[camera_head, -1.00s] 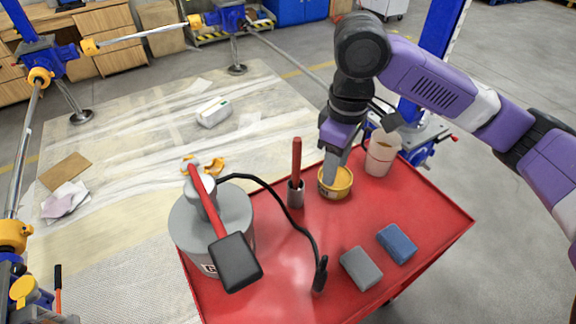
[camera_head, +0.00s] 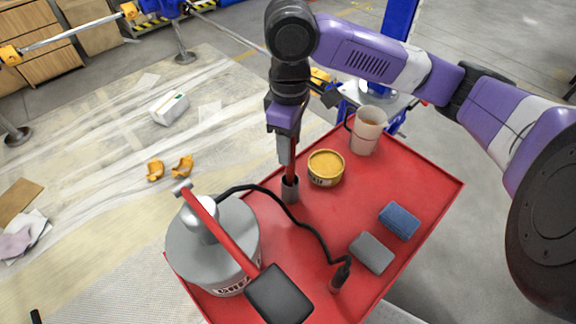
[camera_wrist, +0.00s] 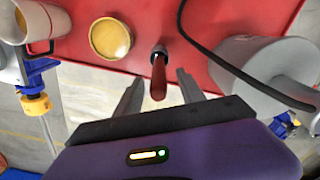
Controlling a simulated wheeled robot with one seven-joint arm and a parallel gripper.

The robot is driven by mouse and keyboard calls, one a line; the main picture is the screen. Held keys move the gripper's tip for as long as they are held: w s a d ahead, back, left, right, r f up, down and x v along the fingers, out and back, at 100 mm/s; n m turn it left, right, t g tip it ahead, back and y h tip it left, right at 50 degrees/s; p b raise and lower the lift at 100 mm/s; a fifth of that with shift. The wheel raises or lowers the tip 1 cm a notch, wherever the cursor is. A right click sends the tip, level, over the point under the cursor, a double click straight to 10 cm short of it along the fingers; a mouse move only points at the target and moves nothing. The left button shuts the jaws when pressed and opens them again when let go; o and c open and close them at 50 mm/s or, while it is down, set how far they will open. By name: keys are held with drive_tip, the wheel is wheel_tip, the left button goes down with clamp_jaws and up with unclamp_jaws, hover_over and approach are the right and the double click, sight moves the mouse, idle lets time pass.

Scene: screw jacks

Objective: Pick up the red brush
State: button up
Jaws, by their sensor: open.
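In the wrist view, my gripper (camera_wrist: 158,80) is open, with one finger on each side of the handle. A gap shows on both sides, and the fingers do not appear to touch it.
Left of the cup stands a grey grease bucket (camera_head: 195,255) with a red lever and black hose. A yellow tin (camera_head: 326,168) and a pale cup (camera_head: 368,130) stand to the right. A blue block (camera_head: 399,221) and a grey block (camera_head: 371,254) lie near the front.

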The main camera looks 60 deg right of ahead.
sight(290, 170)
wheel_tip(290, 170, down, 5)
drive_tip(key=shift+s+d+f, duration=0.1)
drive_tip(key=shift+c, duration=0.3)
clamp_jaws()
